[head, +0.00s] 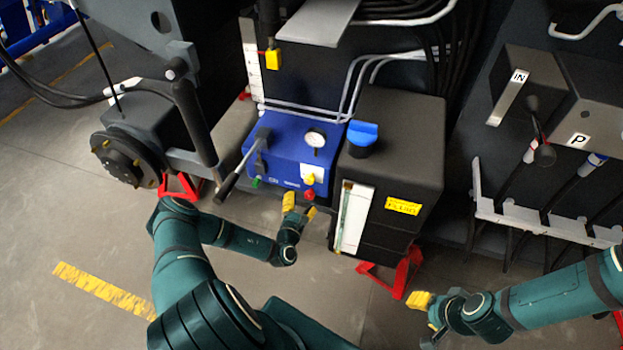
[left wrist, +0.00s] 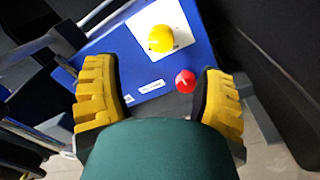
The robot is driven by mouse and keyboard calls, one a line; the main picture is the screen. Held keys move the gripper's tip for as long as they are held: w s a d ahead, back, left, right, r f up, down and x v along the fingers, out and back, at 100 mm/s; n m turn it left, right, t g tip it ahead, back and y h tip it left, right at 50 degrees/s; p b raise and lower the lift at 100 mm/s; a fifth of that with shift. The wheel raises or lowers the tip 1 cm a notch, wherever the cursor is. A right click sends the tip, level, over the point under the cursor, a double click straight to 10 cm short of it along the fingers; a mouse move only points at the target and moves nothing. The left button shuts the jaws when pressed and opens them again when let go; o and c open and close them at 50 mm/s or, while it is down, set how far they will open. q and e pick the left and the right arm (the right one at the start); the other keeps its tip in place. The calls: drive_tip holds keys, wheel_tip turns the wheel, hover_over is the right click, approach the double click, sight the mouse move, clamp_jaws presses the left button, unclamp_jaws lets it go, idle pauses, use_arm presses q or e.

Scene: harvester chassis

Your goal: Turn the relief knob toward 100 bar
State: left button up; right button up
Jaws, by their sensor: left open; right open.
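A blue hydraulic unit (head: 283,152) carries a yellow knob (head: 309,179) on a white plate, a red knob (head: 308,195) just below it and a round gauge (head: 315,139). In the left wrist view the yellow knob (left wrist: 161,38) is beyond the fingertips and the red knob (left wrist: 185,81) lies between the fingers. The scale on the plate is too small to read. My left gripper (head: 299,206) is open and empty in front of the unit, touching neither knob as far as I can tell. My right gripper (head: 425,303) is open and empty at the lower right.
A black tank (head: 398,150) with a blue cap (head: 362,133) stands right of the unit. A lever (head: 240,168) sticks out on the unit's left. A red stand (head: 395,275) is under the tank. A hose rack (head: 540,222) is at right. Floor in front is clear.

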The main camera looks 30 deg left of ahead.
sight(309, 182)
use_arm(q)
drive_tip(key=b+x, duration=0.2)
drive_tip(key=x, duration=0.7)
drive_tip(key=shift+w+d+f+b, duration=0.1)
drive_tip(key=shift+w+f+b, duration=0.1)
drive_tip(key=shift+b, duration=0.1)
drive_tip(key=shift+w+a+r, duration=0.15)
drive_tip(key=shift+w+a, duration=0.05)
drive_tip(key=shift+w, duration=0.5)
drive_tip(key=shift+o, duration=0.2)
clamp_jaws()
